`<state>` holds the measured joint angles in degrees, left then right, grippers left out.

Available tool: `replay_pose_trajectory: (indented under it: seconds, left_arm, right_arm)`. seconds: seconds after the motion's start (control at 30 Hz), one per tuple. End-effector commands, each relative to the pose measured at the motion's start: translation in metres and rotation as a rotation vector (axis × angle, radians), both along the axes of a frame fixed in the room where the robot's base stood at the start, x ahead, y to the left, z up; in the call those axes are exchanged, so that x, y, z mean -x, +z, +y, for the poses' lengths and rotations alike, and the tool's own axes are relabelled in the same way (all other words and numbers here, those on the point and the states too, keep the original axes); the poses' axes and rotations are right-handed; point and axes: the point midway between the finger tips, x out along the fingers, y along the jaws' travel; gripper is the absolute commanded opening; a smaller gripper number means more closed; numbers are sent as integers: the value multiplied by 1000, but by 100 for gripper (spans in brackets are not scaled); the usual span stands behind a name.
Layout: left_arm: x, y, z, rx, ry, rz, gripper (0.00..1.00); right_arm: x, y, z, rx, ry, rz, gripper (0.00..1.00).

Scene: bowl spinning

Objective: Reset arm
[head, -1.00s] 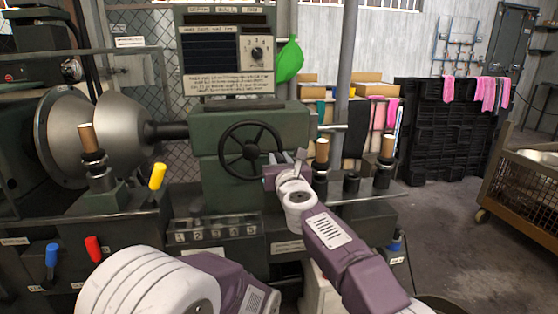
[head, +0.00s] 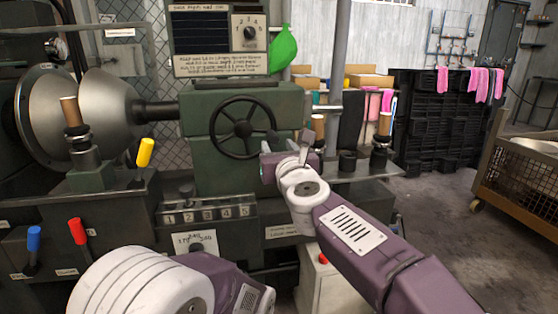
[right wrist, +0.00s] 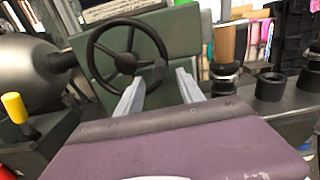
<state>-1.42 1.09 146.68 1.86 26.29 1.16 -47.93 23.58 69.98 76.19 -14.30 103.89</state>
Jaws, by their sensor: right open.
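My right gripper (head: 304,146) is in front of the green lathe-like machine, just right of and below its black handwheel (head: 243,132) in the head view. In the right wrist view its two pale fingers (right wrist: 158,90) stand apart with nothing between them. The handwheel (right wrist: 128,60) shows just beyond the fingers, and I cannot tell whether they touch it. My right arm reaches in from the lower right. Part of my left arm shows at the bottom left of the head view, but its gripper is out of view.
A metal bowl form (head: 85,118) sits on the machine at left. Yellow (head: 145,152), red (head: 77,231) and blue (head: 34,238) levers stand below it. A wire cart (head: 520,180) is at far right. Floor between is open.

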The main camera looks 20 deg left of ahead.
Motion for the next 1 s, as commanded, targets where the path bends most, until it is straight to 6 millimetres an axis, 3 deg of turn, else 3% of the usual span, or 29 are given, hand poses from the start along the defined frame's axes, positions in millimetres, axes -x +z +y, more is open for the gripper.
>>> replay_pose_trajectory:
  seconds: [0.53, 0.63, 0.73, 0.83, 0.93, 1.0]
  left_arm:
    - [0, -4, 0, 0, 0, 0, 34]
    - [0, 0, 0, 0, 0, 0, 34]
    - [0, 8, 0, 0, 0, 0, 34]
    - [0, 20, 0, 0, 0, 0, 34]
    - [0, 31, 0, 0, 0, 0, 34]
    - [0, 38, 0, 0, 0, 0, 34]
  right_arm:
    - [8, 1, -5, 0, 0, 0, 45]
    - [-3, 4, -18, -1, -26, -1, 45]
    - [-33, 29, -67, -19, -118, -19, 45]
    - [-70, 26, -153, 40, -264, -5, 45]
    - [-86, -15, -238, 284, -349, 13, 45]
    - [-80, -60, -288, 565, -335, 27, 45]
